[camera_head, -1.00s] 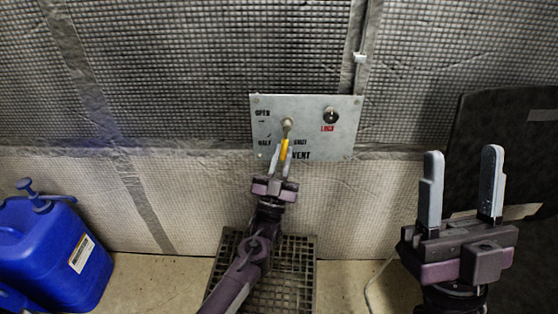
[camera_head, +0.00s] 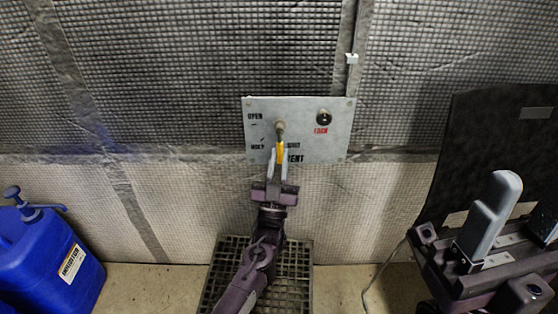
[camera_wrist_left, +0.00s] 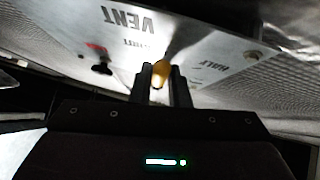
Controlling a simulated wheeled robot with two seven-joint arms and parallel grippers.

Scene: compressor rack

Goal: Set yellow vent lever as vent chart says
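The yellow vent lever (camera_head: 281,152) hangs nearly straight down from its pivot on a grey vent panel (camera_head: 335,148) on the wall. The panel reads OPEN at upper left, HALF at lower left and SHUT just right of the lever. My left gripper (camera_head: 278,161) has its fingers on both sides of the lever's lower end. In the left wrist view the lever (camera_wrist_left: 160,73) shows between the two fingers; whether both touch it is unclear. My right gripper (camera_head: 526,205) is open and empty at the right edge. I see no vent chart.
A dark knob (camera_head: 324,118) sits above a red LOCK label on the panel's right side. A blue jug (camera_head: 45,262) stands at the lower left. A floor grate (camera_head: 297,270) lies below the panel. A dark upright board (camera_head: 495,130) stands at the right, behind my right gripper.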

